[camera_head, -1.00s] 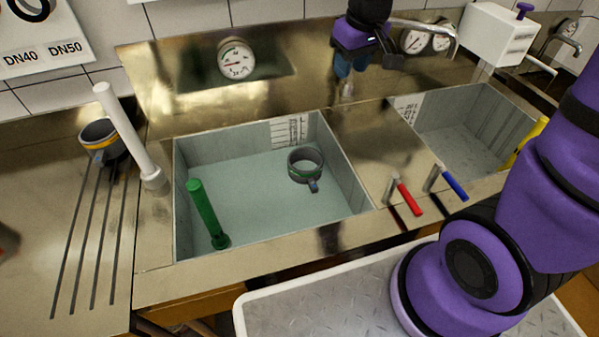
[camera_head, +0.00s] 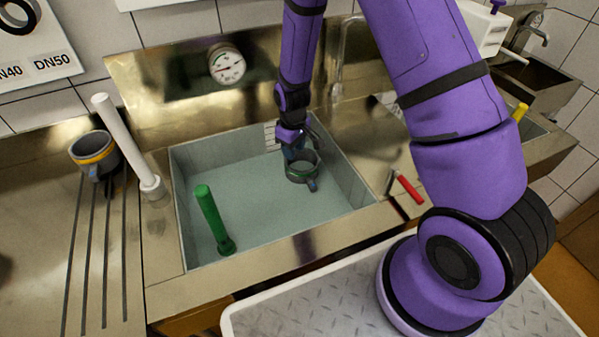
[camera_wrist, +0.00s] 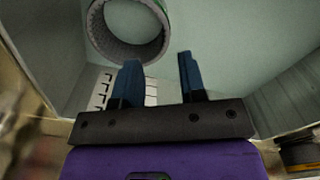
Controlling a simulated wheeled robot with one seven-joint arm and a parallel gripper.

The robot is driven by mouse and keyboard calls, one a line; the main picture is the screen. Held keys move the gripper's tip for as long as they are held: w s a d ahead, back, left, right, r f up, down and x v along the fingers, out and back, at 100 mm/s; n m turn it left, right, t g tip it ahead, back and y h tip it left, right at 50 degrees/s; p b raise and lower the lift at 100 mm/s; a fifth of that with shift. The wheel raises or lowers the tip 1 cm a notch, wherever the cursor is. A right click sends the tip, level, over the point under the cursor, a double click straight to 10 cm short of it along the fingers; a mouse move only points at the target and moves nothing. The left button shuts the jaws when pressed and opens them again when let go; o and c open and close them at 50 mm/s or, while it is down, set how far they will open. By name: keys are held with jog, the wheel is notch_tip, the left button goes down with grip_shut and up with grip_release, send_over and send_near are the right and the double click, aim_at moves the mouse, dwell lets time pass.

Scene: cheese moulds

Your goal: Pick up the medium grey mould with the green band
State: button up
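The grey mould with the green band (camera_head: 300,178) stands in the left basin near its back right, with a small handle toward the front. In the wrist view the mould (camera_wrist: 137,52) shows as an open ring at the top, partly cut off by the frame. My gripper (camera_head: 296,150) is down in the basin at the back side of the mould. In the wrist view my gripper (camera_wrist: 157,64) has two blue fingers apart with nothing between them. The mould lies beyond the fingertips. Whether a finger touches it in the head view I cannot tell.
A green standpipe (camera_head: 213,222) leans in the basin's front left. A white pipe (camera_head: 126,145) stands on the left ledge by a mould with a yellow band (camera_head: 92,152). A red-handled tap (camera_head: 409,188) is on the right rim. The basin's middle floor is clear.

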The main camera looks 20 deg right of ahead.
send_near(293, 184)
jog(key=shift+w+d+f, duration=0.3)
jog(key=shift+w+d, duration=0.05)
jog(key=shift+w, duration=0.1)
jog(key=shift+s+a+f, duration=0.15)
jog(key=shift+f, duration=1.2)
jog(key=shift+s+a+f, duration=0.1)
jog(key=shift+f, duration=1.2)
grip_shut()
